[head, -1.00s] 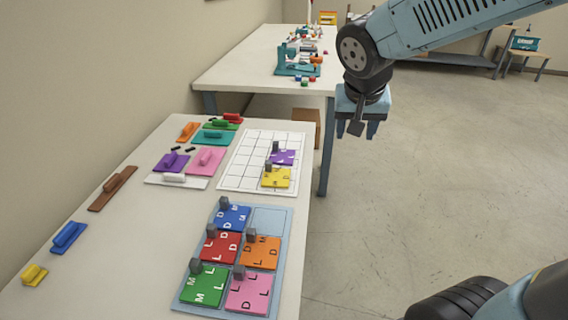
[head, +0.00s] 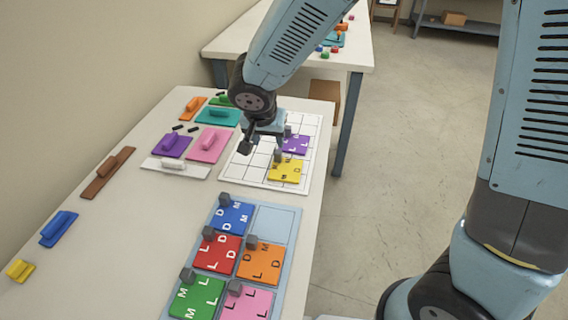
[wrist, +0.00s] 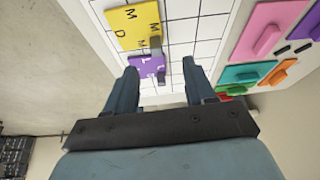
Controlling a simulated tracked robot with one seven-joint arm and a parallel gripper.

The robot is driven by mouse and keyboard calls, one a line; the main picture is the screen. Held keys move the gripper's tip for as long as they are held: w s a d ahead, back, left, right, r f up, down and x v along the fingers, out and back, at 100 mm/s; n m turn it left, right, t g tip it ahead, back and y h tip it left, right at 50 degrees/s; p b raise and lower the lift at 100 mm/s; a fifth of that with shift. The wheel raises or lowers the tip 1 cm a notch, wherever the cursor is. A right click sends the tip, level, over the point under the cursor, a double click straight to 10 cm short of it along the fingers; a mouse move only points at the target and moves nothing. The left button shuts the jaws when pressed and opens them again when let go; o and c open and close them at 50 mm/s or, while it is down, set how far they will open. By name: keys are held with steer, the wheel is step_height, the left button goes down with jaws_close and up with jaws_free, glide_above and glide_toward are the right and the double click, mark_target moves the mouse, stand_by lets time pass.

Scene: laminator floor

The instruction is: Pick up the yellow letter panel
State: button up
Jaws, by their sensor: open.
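The yellow letter panel (head: 286,170) lies flat on the white grid board (head: 243,173), with a grey block-shaped handle standing at its edge. It also shows in the wrist view (wrist: 130,27), with its letters and grey handle visible. A purple letter panel (head: 296,145) lies beside it on the same board, and in the wrist view (wrist: 146,66) it is nearer my fingers. My gripper (head: 262,143) hangs over the grid board, to the left of the purple panel. In the wrist view its two fingers (wrist: 158,82) are apart with nothing held between them.
A light blue tray (head: 278,222) in front holds blue, red, orange, green and pink letter panels, with one bare compartment at top right. Coloured handled pieces, such as the pink one (head: 209,145), lie left of the grid board. A second table (head: 300,50) stands behind.

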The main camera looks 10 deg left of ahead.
glide_above(277, 157)
steer(key=s, duration=0.3)
step_height(277, 157, down, 6)
steer(key=shift+w+f, duration=0.15)
steer(key=shift+x, duration=2.7)
steer(key=shift+c, duration=0.3)
jaws_close()
